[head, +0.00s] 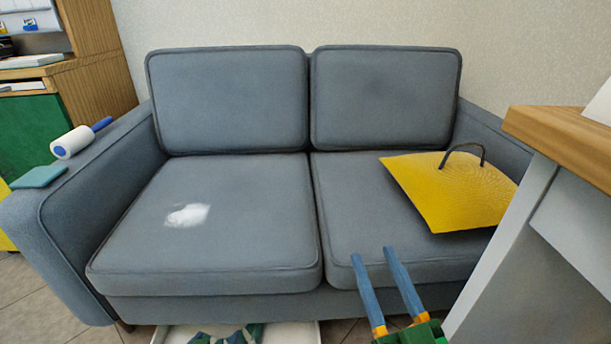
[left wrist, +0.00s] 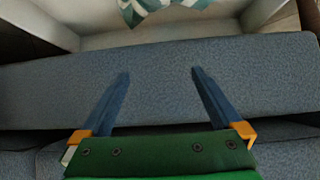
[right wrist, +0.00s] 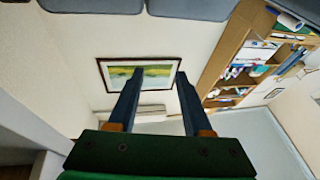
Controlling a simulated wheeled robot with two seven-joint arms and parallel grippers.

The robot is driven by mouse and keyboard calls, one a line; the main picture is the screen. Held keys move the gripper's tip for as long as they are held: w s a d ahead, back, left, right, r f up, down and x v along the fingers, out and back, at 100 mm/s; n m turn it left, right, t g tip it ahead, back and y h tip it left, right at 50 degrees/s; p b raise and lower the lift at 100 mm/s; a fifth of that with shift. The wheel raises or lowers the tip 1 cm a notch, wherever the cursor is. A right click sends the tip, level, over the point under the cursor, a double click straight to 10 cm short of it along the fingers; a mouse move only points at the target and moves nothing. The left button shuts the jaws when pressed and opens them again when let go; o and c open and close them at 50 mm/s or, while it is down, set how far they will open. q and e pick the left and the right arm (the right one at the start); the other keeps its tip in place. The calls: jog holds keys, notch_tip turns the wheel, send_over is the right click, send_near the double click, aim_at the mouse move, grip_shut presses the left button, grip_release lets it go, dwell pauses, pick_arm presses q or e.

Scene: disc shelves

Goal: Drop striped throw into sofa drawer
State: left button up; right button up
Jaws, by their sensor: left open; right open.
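The striped throw (head: 225,337) is green and white and lies in the open white sofa drawer (head: 305,333) at the bottom of the head view, partly cut off. In the left wrist view the throw (left wrist: 150,8) shows at the top edge, in the drawer (left wrist: 90,42). My left gripper (left wrist: 160,72) is open and empty by the sofa's front, apart from the throw; it is outside the head view. My right gripper (head: 373,252) is open and empty in front of the right seat. In the right wrist view it (right wrist: 155,72) points toward the wall.
The grey sofa (head: 235,195) holds a white patch (head: 187,215) and a yellow cushion (head: 450,190). A lint roller (head: 75,140) and teal item (head: 40,177) lie on its left armrest. A wood-topped desk (head: 560,135) stands close at right.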

notch_tip(320, 180, down, 7)
jog(key=g+h+p, duration=0.1)
jog(key=g+h, duration=0.1)
jog(key=g, duration=0.2)
pick_arm(q)
jog(key=s+r+g+p, duration=0.1)
jog(key=r+g+p, duration=0.1)
jog(key=p, duration=0.3)
jog(key=shift+s+r, duration=0.1)
jog(key=shift+s, duration=0.1)
pick_arm(e)
jog(key=s+d+f+g+h, duration=0.1)
jog(key=s+d+f+g, duration=0.2)
jog(key=s+f+g, duration=0.4)
jog(key=s+d+f+m+g+h, duration=0.1)
jog(key=s+d+f+g+h, duration=0.1)
jog(key=s+f+g, duration=0.5)
notch_tip(320, 180, down, 6)
jog(key=shift+d+f, duration=0.1)
jog(key=shift+d, duration=0.45)
pick_arm(q)
jog(key=p+v, duration=0.5)
jog(key=v, duration=0.2)
pick_arm(e)
jog(key=s+d+f, duration=0.1)
jog(key=s+f, duration=0.3)
jog(key=f, duration=0.6)
jog(key=shift+s+f+g, duration=0.25)
jog(key=shift+s+g, duration=0.15)
